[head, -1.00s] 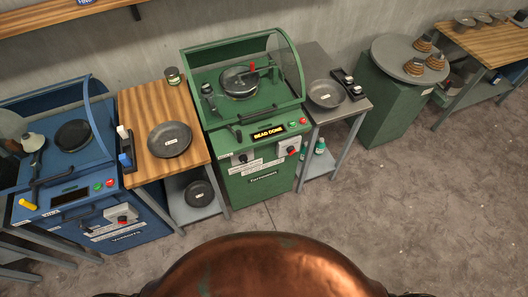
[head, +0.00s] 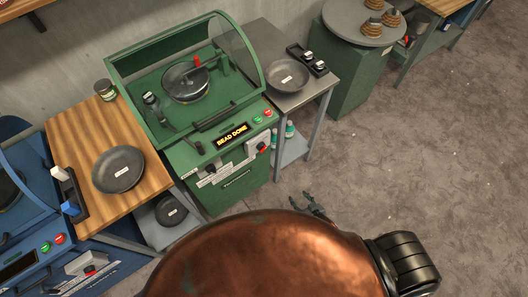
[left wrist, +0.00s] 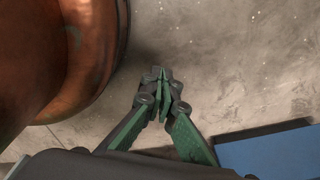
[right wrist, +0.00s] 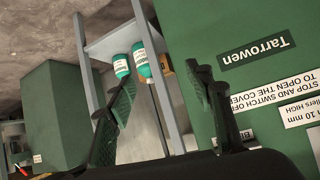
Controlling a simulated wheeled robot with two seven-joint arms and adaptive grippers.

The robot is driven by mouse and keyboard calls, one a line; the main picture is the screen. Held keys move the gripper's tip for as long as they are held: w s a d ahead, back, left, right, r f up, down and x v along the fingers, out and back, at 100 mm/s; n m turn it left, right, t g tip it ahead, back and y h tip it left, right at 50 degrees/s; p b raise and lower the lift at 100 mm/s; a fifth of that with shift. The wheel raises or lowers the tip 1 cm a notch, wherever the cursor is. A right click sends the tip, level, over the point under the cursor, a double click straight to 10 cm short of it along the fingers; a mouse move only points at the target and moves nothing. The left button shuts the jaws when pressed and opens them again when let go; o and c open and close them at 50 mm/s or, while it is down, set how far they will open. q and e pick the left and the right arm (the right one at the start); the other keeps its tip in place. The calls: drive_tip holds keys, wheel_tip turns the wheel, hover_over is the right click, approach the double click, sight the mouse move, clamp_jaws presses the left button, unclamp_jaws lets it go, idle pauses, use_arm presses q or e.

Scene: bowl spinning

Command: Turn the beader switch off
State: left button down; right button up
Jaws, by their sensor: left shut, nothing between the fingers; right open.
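The green machine (head: 240,190) stands ahead, its display (head: 231,136) reading "BEAD DONE". Its front carries a black knob (head: 210,169) at left and a red-handled switch (head: 262,148) on a pale box at right. Green and red buttons sit above that box. The clear cover is over the work bay, where a dark bowl (head: 187,82) sits. My right gripper (head: 315,205) is open and empty, low in front of the machine; the right wrist view shows it facing the machine's labelled front (right wrist: 255,55). My left gripper (left wrist: 162,78) is shut and empty over the floor.
A wooden-topped table (head: 75,130) with a dark bowl (head: 118,169) stands left of the machine. A blue machine (head: 30,255) is at lower left. A grey side table (head: 265,40) with a bowl stands right, bottles (right wrist: 121,66) on its lower shelf. Open floor lies right.

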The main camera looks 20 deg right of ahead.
drive_tip(key=w+a+r+t+y+b, duration=0.3)
drive_tip(key=w+a+r+t, duration=0.15)
drive_tip(key=w+r, duration=0.6)
drive_tip(key=n+t+y+b, duration=0.1)
drive_tip(key=n+y, duration=0.1)
drive_tip(key=y, duration=0.1)
approach(264, 150)
drive_tip(key=x, duration=0.3)
use_arm(q)
wheel_tip(264, 150, down, 6)
drive_tip(key=s+b, duration=0.1)
drive_tip(key=s, duration=0.1)
drive_tip(key=shift+f, duration=0.15)
use_arm(e)
drive_tip(key=x, duration=0.7)
drive_tip(key=shift+f, duration=0.35)
use_arm(q)
drive_tip(key=shift+w, duration=0.15)
use_arm(e)
drive_tip(key=shift+d, duration=0.1)
drive_tip(key=shift+c, duration=0.7)
drive_tip(key=c, duration=1)
use_arm(q)
drive_tip(key=shift+w, duration=0.2)
